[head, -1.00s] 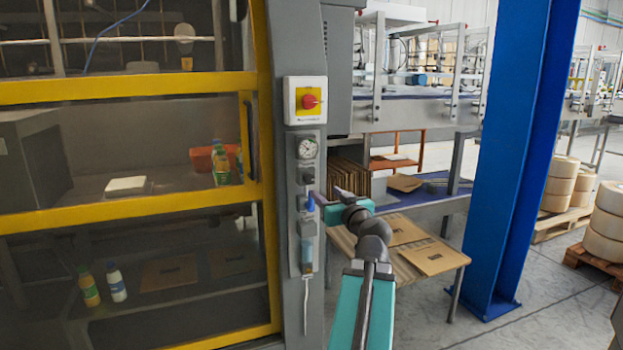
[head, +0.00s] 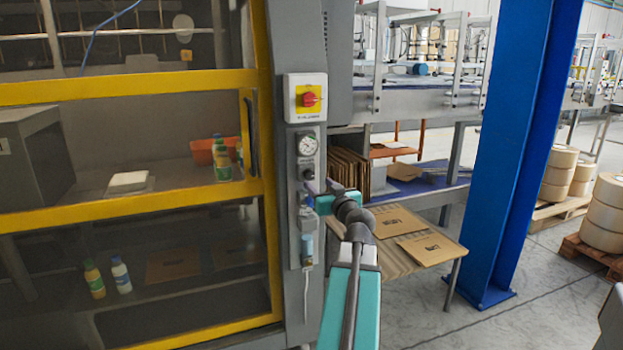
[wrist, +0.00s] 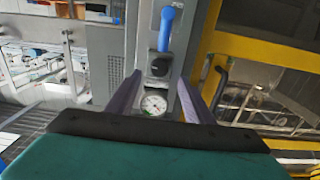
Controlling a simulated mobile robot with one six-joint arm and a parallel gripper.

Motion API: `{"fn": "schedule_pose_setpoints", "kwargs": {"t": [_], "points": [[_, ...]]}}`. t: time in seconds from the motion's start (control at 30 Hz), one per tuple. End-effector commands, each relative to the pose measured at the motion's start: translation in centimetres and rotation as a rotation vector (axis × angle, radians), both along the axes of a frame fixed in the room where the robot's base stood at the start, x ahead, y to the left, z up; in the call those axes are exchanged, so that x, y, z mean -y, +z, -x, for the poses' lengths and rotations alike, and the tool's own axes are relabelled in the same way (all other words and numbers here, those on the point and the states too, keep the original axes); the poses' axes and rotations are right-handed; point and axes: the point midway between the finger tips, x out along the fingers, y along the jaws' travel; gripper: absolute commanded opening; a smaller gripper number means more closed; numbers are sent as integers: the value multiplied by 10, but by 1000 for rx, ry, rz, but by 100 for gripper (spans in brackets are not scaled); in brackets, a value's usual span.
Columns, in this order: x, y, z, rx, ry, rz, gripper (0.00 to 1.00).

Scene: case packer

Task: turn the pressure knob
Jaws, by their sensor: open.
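The black pressure knob (head: 308,173) is on the grey control panel strip, just below the round white gauge (head: 308,145). In the wrist view the panel appears upside down, with the knob (wrist: 160,66) above the gauge (wrist: 154,103). My gripper (head: 320,187) is open and empty in front of the panel, slightly below and right of the knob. In the wrist view its fingertips (wrist: 158,80) straddle the line of the knob and gauge. I cannot tell whether they touch the knob. A blue handle (wrist: 171,22) lies beyond the knob there; my gripper mostly hides it in the head view.
A red rotary switch (head: 309,99) on a yellow plate is above the gauge. The yellow-framed machine guard (head: 130,210) is left of the panel. A table (head: 410,270) with cardboard sheets and a blue column (head: 508,150) stand to the right.

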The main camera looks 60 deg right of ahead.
Motion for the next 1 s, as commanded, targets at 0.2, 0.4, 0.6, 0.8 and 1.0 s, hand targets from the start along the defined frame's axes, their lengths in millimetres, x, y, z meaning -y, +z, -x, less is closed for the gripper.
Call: {"fn": "schedule_pose_setpoints", "kwargs": {"t": [0.2, 0.4, 0.6, 0.8, 1.0], "points": [[15, 0, -19, -1, 0, -1, 47], [27, 0, -35, -1, 1, -1, 47], [36, 1, -47, -1, 0, 1, 47], [39, 0, -53, 0, 0, 0, 47], [40, 0, -53, 0, -1, 0, 47]]}}
